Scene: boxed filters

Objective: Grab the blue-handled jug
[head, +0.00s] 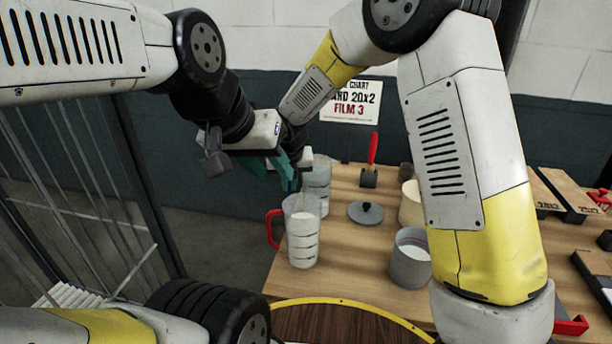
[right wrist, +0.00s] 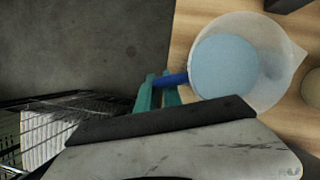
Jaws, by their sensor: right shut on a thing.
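The blue-handled jug (head: 319,178) is a clear jug on the wooden table, behind the red-handled jug. In the right wrist view its blue handle (right wrist: 174,79) points left, and light blue contents (right wrist: 225,66) fill its round opening. My right gripper (head: 285,172) is at the jug's left side in the head view. Its teal fingers (right wrist: 158,92) are shut on the blue handle. In the head view the handle is hidden by the gripper. My left arm crosses the upper left; its gripper end overlaps the right wrist and its fingers cannot be made out.
A red-handled jug (head: 302,232) with white contents stands just in front. A grey lid (head: 365,212), a red-handled scraper (head: 370,170), a grey pot (head: 409,262) and a cream container (head: 411,205) are to the right. A metal barred rack (head: 80,190) stands left of the table.

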